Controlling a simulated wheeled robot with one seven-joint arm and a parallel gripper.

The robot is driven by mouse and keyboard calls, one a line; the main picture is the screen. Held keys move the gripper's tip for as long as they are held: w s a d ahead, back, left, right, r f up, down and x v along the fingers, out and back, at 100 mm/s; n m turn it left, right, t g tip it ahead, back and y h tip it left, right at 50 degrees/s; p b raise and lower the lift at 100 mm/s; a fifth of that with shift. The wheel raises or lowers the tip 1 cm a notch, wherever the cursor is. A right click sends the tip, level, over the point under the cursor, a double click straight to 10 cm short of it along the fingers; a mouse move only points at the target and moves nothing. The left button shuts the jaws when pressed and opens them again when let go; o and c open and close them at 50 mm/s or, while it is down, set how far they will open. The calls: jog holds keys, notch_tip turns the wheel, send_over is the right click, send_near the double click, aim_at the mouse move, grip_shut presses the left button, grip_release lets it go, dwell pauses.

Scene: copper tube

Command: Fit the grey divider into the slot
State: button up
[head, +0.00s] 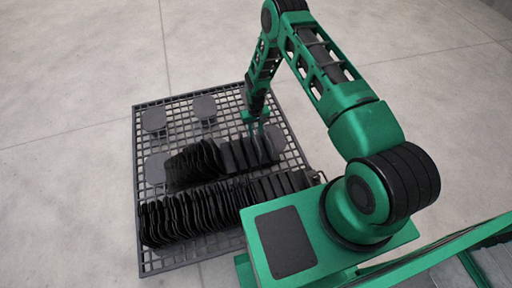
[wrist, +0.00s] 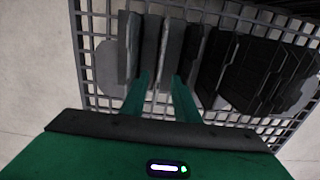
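My gripper (head: 257,120) points down over the far right end of the back row of dividers. In the wrist view its two green fingers (wrist: 161,88) are apart. A grey divider (wrist: 171,45) stands upright between them, its pale edge showing, with gaps visible beside it. I see no clear contact with the fingers. More grey dividers (wrist: 132,45) stand to the left of it. Black dividers (wrist: 215,55) stand or lean to the right. In the head view the back row (head: 195,165) looks uniformly dark, and I cannot single out the grey divider. The slot cannot be made out.
A dark grid base (head: 142,262) lies on the pale concrete floor. A second, longer row of black dividers (head: 195,212) stands in front. Round grey pads (head: 204,107) show at the back and left. Open floor (head: 70,110) lies left of the grid.

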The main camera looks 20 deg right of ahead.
notch_tip(320, 180, down, 11)
dwell(0.7)
jog(key=shift+r, duration=0.1)
grip_shut()
